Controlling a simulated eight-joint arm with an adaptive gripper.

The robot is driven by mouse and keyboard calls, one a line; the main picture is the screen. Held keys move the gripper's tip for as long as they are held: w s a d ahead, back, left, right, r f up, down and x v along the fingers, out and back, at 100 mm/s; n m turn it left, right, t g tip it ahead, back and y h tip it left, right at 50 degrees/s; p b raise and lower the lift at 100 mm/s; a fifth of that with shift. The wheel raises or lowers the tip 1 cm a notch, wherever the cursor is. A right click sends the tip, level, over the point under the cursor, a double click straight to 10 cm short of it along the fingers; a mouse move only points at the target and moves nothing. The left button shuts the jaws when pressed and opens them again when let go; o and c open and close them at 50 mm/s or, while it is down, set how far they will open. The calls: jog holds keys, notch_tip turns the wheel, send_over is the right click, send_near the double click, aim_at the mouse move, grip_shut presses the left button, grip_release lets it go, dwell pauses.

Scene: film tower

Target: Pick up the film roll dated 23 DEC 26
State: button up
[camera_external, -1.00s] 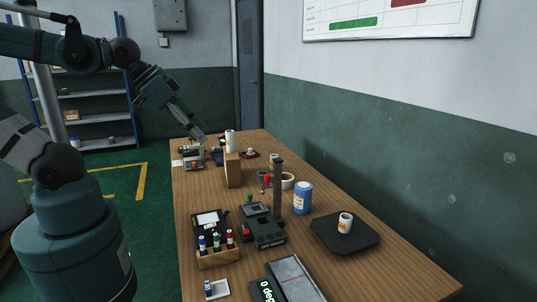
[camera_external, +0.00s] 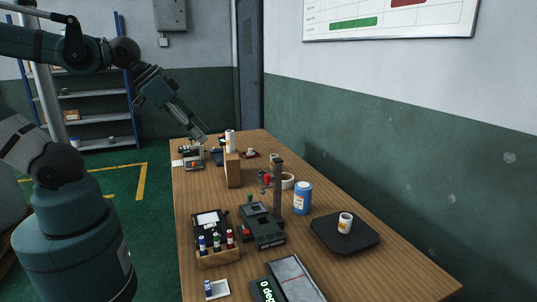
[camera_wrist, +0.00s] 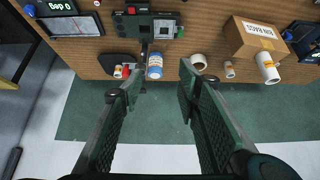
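No date is legible on any roll, so I cannot tell which is 23 DEC 26. A small white roll with an orange label (camera_external: 345,223) stands upright on a black tray (camera_external: 362,244) at the table's right. A taller white roll (camera_external: 230,141) stands on a cardboard box further back; it also shows in the wrist view (camera_wrist: 267,67) with an orange band. A small white roll with an orange label (camera_wrist: 230,69) stands beside the box in the wrist view. My gripper (camera_wrist: 160,86) is open and empty, with its fingers wide apart, held above the table.
The cardboard box (camera_external: 233,172) stands mid-table. A blue and white jar (camera_external: 303,198), a white ring (camera_external: 288,181), a dark device with a post (camera_external: 262,228) and a wooden rack of small bottles (camera_external: 218,258) crowd the table.

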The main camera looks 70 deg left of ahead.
dwell(0.3)
jog(key=o, duration=0.9)
jog(key=w+d+r+n+g+h+b, duration=0.1)
jog(key=w+r+n+g+b, duration=0.1)
jog(key=w+r+n, duration=0.8)
jog(key=n+g+h+b, duration=0.2)
jog(key=n+g+h, duration=0.1)
jog(key=n, duration=1.2)
send_over(301, 183)
notch_tip(301, 183, down, 5)
jog(key=f, duration=3.2)
jog(key=shift+d, duration=0.35)
